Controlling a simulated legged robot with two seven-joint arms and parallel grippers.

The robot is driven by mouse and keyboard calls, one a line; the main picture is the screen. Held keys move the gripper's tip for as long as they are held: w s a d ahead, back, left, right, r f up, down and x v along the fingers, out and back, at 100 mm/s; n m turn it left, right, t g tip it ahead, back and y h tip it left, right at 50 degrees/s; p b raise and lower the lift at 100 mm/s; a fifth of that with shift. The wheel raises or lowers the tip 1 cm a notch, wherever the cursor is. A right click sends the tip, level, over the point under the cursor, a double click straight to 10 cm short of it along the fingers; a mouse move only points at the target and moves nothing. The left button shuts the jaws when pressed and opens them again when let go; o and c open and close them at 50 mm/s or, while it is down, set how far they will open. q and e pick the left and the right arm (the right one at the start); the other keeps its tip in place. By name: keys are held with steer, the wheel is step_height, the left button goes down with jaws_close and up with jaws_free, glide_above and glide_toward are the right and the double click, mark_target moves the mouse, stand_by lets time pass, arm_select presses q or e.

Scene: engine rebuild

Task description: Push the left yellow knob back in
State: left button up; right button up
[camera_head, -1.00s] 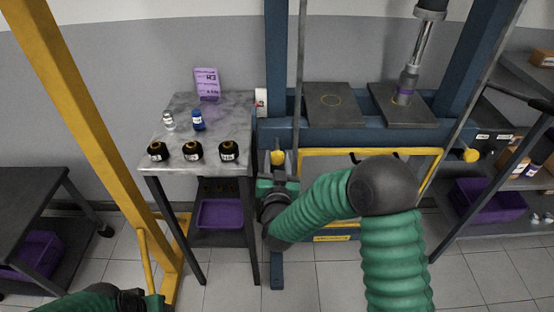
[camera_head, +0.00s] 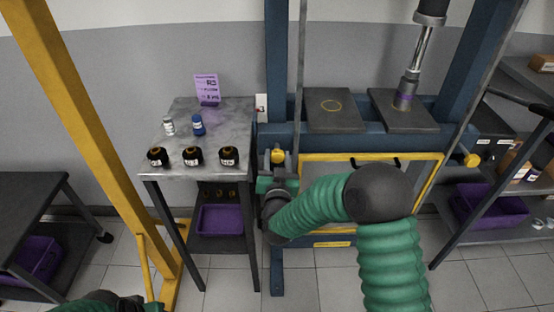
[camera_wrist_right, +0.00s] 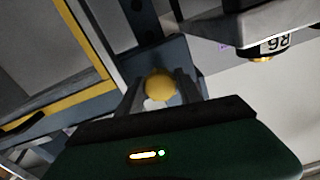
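The left yellow knob (camera_head: 278,156) sits on the blue press frame, at the left post. In the right wrist view, the round knob (camera_wrist_right: 161,85) shows between the fingertips of my right gripper (camera_wrist_right: 160,88). The fingers stand apart on both sides of the knob, with a small gap on the left; contact on the right is unclear. In the head view my right gripper (camera_head: 278,166) is right at the knob, just below it. The knob's shaft is hidden. My left gripper (camera_head: 152,306) is barely in view at the bottom edge, fingers not visible.
A second yellow knob (camera_head: 472,160) is on the right post. A yellow-edged frame (camera_head: 372,156) lies between the posts. A grey table (camera_head: 225,118) with bottles and black jars stands close to the left. A yellow post (camera_head: 95,140) stands further left.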

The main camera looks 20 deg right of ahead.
steer(key=shift+o, duration=1.3)
steer(key=v, duration=1.7)
steer(key=shift+w, duration=0.1)
